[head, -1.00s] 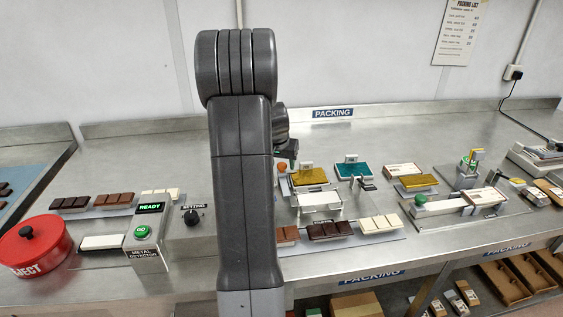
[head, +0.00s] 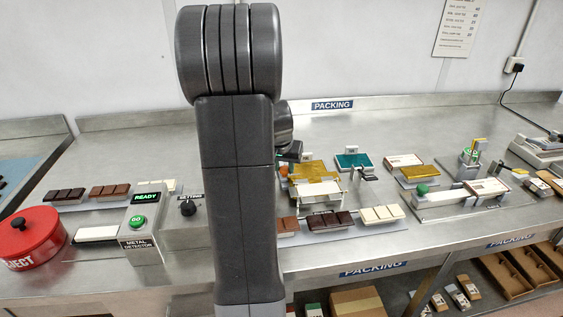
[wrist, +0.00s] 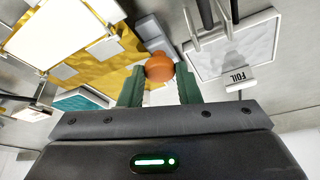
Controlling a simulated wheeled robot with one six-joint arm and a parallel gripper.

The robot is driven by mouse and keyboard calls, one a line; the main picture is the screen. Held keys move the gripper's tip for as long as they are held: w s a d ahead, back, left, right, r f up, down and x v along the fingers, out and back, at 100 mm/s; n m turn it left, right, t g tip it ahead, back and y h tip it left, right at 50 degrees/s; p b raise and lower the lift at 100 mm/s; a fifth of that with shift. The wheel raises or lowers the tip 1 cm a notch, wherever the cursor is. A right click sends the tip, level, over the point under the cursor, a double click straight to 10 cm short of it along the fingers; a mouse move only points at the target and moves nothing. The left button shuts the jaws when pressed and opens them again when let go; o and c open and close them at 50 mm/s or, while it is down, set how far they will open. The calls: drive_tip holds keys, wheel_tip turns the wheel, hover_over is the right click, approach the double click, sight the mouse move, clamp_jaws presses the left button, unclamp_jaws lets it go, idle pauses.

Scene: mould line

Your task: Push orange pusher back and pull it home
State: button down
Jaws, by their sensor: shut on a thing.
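The orange pusher's round knob (wrist: 159,68) is between the green jaws of my gripper (wrist: 160,76) in the wrist view. The jaws are shut on it from both sides. The rest of the pusher is mostly hidden behind the jaws. A gold foil sheet (wrist: 125,75) lies beyond and left of the knob, with a white bar (wrist: 60,30) on it. In the head view the gold foil (head: 317,189) shows on the wrapping station just right of my arm.
A tray marked FOIL (wrist: 237,48) stands close right of the jaws in the wrist view. A teal foil stack (head: 353,160) is right of the station. A tray of chocolate bars (head: 332,222) lies in front. The metal detector (head: 146,220) stands left.

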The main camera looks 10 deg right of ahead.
drive_tip(key=shift+s, duration=0.9)
drive_tip(key=c, duration=1.1)
unclamp_jaws()
drive_tip(key=shift+s, duration=0.15)
drive_tip(key=v, duration=1.3)
drive_tip(key=shift+s+r, duration=0.15)
drive_tip(key=shift+r, duration=0.2)
drive_tip(key=shift+f, duration=0.15)
